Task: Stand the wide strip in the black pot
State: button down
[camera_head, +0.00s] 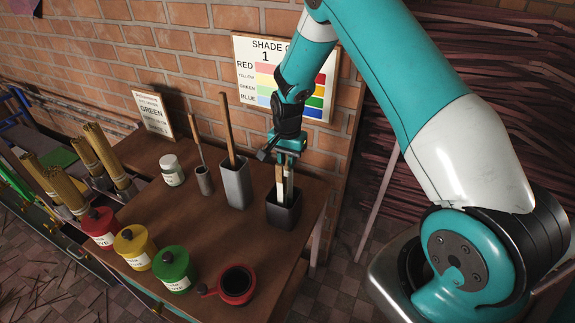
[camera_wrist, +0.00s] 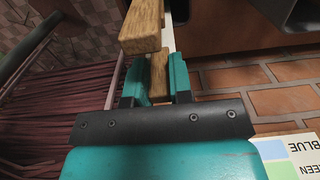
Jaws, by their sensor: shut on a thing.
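The black pot (camera_head: 284,215) stands upright at the table's right side in the head view. My gripper (camera_head: 287,160) is above it, pointing down. A pale strip (camera_head: 280,184) runs from below my gripper into the pot's mouth, its lower end hidden inside. A greyer upright piece shows close beside it; I cannot tell whether it is part of the same thing. In the wrist view my gripper (camera_wrist: 160,85) is shut on a wooden part (camera_wrist: 160,72), with another wooden block (camera_wrist: 146,25) and a white edge beyond. Which wood belongs to the strip is unclear.
A grey pot (camera_head: 236,187) with a wooden stick and a small grey cup (camera_head: 204,182) stand left of the black pot. A red pan (camera_head: 236,285) and red, yellow and green jars (camera_head: 173,272) line the front. A shade chart (camera_head: 262,75) hangs behind my arm.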

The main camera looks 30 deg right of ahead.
aim_at(287, 171)
jog(key=shift+f+p, duration=0.4)
jog(key=shift+f, duration=1.35)
jog(key=shift+f, duration=0.15)
jog(key=c, duration=1)
grip_release()
